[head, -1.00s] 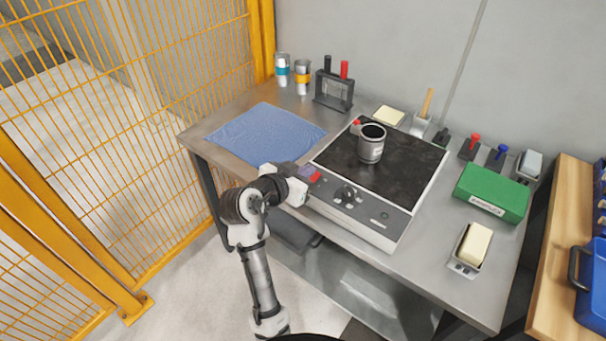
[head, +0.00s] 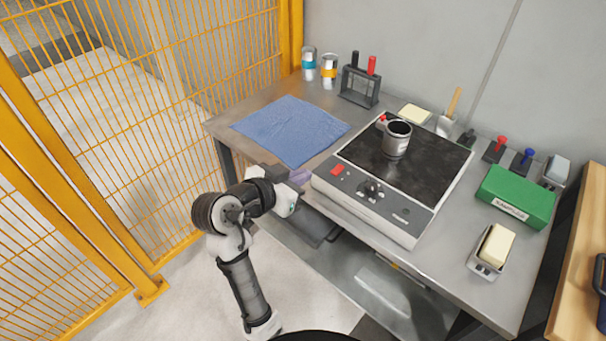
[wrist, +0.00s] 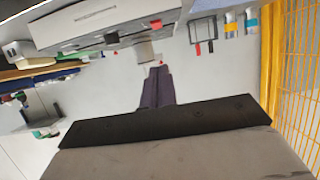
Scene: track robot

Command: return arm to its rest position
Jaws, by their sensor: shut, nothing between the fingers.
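My arm is bent in front of the table's front left corner in the head view. My gripper (head: 298,180) is beside the left front of the hot plate unit, near the table's front edge, and its fingers are partly hidden. In the wrist view my gripper's fingers (wrist: 157,72) are together with nothing between them. The wrist picture is upside down, with the hot plate unit's front and red switch beyond the fingers.
A green box (head: 515,196) stands at right. A yellow mesh fence (head: 200,60) rises at left. Floor between fence and table is clear.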

